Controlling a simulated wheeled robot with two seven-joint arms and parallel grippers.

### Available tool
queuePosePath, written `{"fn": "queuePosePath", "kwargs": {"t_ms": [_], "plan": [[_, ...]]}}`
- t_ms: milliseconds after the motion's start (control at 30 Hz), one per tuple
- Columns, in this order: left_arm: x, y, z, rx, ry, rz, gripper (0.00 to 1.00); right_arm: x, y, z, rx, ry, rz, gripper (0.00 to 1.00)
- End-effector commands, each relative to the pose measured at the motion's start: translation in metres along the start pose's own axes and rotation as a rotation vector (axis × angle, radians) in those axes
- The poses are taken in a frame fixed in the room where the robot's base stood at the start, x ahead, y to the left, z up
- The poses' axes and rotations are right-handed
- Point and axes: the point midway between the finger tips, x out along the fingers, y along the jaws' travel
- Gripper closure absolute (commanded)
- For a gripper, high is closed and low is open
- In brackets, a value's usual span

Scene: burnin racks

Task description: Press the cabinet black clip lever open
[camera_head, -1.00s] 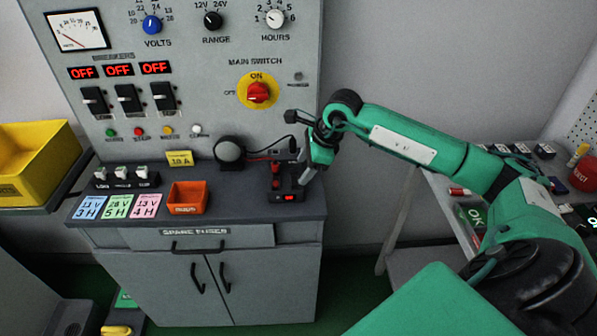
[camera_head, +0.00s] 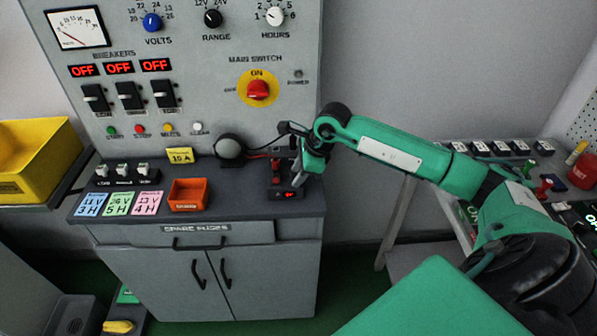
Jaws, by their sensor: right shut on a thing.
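The clip fixture (camera_head: 277,193) is a small black block with a red lit display, at the right end of the grey cabinet top (camera_head: 235,203). A red upright part (camera_head: 276,166) stands on its left side. My right gripper (camera_head: 297,182) points down at the fixture's right side, where the black clip lever would be. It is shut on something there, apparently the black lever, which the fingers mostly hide. I cannot tell how far the lever is tilted. My left gripper is out of view.
An orange bin (camera_head: 188,195) and coloured cards (camera_head: 119,204) lie to the left. A side table (camera_head: 425,190) with small parts stands at right.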

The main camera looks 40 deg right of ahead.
Motion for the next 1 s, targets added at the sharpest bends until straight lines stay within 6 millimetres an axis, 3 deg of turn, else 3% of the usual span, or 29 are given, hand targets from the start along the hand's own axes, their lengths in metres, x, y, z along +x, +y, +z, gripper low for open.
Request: {"fn": "queuePosePath", "kwargs": {"t_ms": [500, 867, 900, 1000], "plan": [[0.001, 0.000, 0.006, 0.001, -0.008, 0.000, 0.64, 0.002, -0.012, -0.001, 0.132, 0.001, 0.312, 0.88], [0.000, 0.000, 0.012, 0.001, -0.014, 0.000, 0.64, 0.001, -0.012, -0.001, 0.139, 0.000, 0.334, 0.88], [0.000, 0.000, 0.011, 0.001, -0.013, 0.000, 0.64, 0.001, -0.012, -0.001, 0.139, 0.000, 0.334, 0.64], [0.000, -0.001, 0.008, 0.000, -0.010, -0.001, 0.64, 0.001, -0.012, -0.001, 0.139, 0.000, 0.334, 0.44]]}}
